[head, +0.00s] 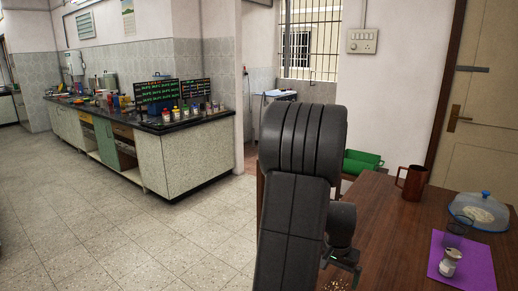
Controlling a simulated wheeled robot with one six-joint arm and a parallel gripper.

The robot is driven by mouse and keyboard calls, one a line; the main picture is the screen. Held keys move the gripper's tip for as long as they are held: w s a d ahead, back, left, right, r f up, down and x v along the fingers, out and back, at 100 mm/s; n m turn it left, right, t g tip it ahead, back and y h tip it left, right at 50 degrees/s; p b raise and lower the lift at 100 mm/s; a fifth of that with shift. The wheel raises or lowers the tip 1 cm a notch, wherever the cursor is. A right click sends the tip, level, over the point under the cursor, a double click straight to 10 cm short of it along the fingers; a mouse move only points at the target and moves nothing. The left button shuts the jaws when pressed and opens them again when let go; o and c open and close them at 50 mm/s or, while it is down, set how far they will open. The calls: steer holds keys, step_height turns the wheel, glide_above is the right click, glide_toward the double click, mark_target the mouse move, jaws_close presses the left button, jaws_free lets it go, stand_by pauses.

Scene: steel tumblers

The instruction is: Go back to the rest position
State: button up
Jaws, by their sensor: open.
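My dark grey arm rises through the middle of the head view and hides part of the room and the table's left side. My gripper (345,268) shows only in part, low beside the arm, over the left edge of the brown wooden table (395,235). It is open, and I see nothing held in it. Its fingertips are hard to make out. On the purple mat (478,268) at the table's right stand a clear tumbler (457,233) and a small pale, shiny vessel (449,264), both apart from my gripper. No steel tumbler can be clearly made out.
A brown mug (412,183) and a glass dome (480,210) with a blue knob over pale food stand on the table. A green container (361,161) is behind the arm. A cluttered counter (190,150) is at left; the tiled floor (130,235) before it is clear.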

steer(key=shift+f+b, duration=0.8)
steer(key=shift+f, duration=0.6)
